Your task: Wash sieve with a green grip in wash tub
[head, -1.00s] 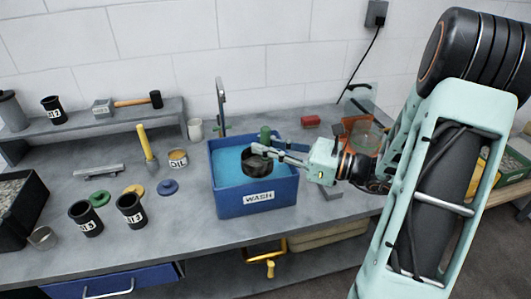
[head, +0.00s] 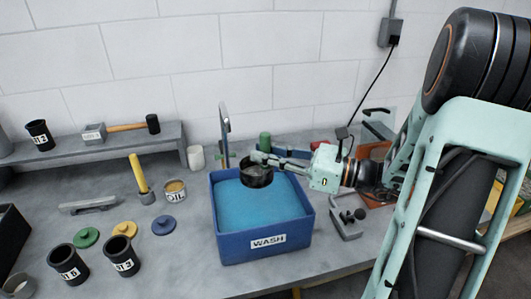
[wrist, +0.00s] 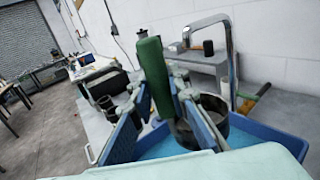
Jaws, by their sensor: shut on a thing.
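The sieve has a dark round bowl (head: 257,174) and an upright green grip (head: 265,141). My gripper (head: 266,158) is shut on the green grip, which stands between the fingers in the wrist view (wrist: 152,75). The blue wash tub (head: 264,247), labelled WASH, holds blue water. In the head view the bowl overlaps the tub's back part, level with the back rim and seemingly above the water. In the wrist view the bowl (wrist: 208,122) is partly hidden behind a finger, with the blue tub (wrist: 268,138) around and behind it.
A grey tap-like post (head: 225,120) stands behind the tub. A white cup (head: 196,157), an oil tin (head: 175,191) and dark labelled pots (head: 122,255) are to the left. A clamp-like metal piece (head: 347,222) lies right of the tub.

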